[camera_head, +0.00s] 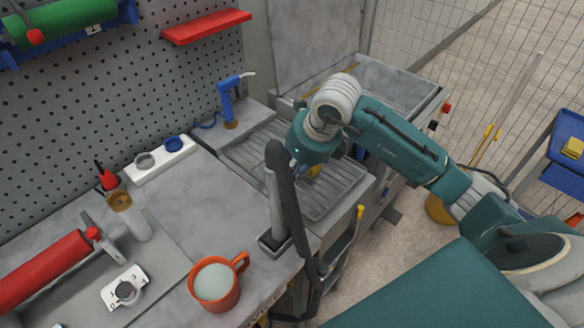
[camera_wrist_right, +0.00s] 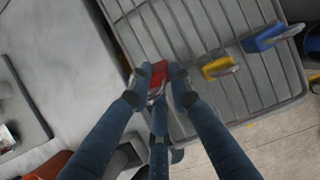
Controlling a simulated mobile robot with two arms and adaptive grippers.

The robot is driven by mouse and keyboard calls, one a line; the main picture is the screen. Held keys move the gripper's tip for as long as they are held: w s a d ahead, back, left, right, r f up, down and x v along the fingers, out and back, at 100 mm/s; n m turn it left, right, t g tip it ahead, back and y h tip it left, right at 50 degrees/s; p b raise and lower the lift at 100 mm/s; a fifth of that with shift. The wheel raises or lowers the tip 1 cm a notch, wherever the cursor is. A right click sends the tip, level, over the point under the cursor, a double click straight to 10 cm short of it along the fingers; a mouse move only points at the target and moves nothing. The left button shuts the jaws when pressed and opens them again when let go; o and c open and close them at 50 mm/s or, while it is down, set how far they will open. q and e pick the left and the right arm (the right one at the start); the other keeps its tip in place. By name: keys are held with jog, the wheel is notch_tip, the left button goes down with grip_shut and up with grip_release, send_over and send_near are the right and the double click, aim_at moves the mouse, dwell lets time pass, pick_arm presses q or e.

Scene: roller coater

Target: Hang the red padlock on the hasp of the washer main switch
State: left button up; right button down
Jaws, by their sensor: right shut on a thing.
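The red padlock (camera_wrist_right: 158,72) is between the fingertips of my right gripper (camera_wrist_right: 160,78) in the right wrist view, with its metal shackle toward the camera. The gripper is shut on it, over the edge of the ribbed grey tray (camera_wrist_right: 190,20). In the head view my right gripper (camera_head: 299,168) points down over the tray, partly hidden behind a dark upright post; the red padlock cannot be made out there. My left gripper is not in view. I cannot identify the washer main switch or its hasp with certainty; a red knob (camera_head: 446,107) shows on the side of the sink unit.
The dark post (camera_head: 279,185) stands close to my right gripper. An orange mug (camera_head: 228,296) and a red roller (camera_head: 45,270) are on the bench at left.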

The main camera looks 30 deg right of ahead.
jog(key=shift+f, duration=0.2)
jog(key=shift+f, duration=0.2)
jog(key=c, duration=1.6)
grip_release()
jog(key=shift+r, duration=0.35)
jog(key=b+v, duration=0.2)
jog(key=v, duration=0.8)
jog(key=shift+s, duration=0.2)
